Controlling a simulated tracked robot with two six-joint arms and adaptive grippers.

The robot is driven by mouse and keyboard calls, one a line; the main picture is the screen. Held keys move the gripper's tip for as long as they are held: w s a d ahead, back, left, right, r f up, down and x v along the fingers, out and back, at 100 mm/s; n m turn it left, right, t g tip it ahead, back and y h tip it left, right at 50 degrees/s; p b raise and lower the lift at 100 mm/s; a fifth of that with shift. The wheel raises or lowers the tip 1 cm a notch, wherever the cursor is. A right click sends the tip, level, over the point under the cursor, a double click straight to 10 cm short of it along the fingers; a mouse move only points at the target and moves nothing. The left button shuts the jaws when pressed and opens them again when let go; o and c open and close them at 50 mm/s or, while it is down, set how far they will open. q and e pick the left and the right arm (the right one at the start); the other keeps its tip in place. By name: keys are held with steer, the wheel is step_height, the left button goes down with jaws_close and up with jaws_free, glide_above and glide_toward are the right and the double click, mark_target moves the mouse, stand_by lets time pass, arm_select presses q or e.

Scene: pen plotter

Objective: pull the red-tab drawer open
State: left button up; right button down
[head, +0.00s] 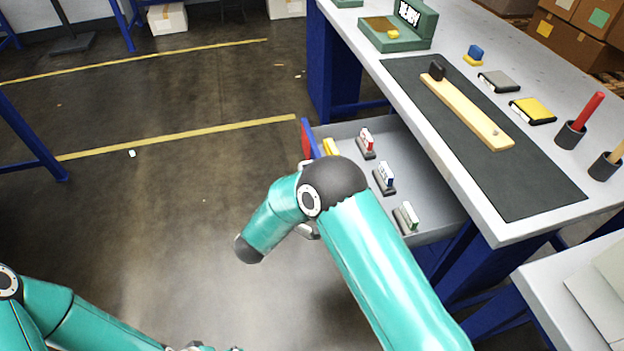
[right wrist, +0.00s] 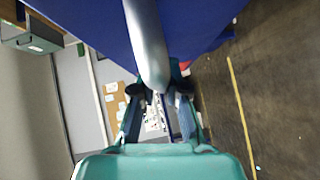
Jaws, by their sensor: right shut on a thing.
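The drawer (head: 398,150) stands pulled out from under the workbench, its grey inside showing. Its red tab (head: 307,142) is on the blue front at the far end; a bit of red also shows in the right wrist view (right wrist: 186,72). My right gripper (right wrist: 158,98) is shut on the grey bar handle (right wrist: 147,45) of the blue drawer front. In the head view my right arm hides most of that gripper, the handle and much of the front. My left gripper (head: 205,347) is barely in view at the bottom edge, away from the drawer; its jaws cannot be made out.
Several stamps (head: 385,178) stand in the drawer, with a yellow thing (head: 330,146) at its far end. The bench top (head: 462,25) holds a dark mat (head: 530,185), a wooden bar, ink pads and cups. The floor left of the drawer is clear. A pale table (head: 560,290) stands at lower right.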

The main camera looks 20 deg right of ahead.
steer(key=shift+f, duration=0.25)
steer(key=c, duration=1.2)
jaws_free()
steer(key=shift+r, duration=0.1)
steer(key=shift+a, duration=0.1)
steer(key=v, duration=0.7)
steer(key=shift+s+a, duration=0.1)
steer(key=shift+s, duration=0.1)
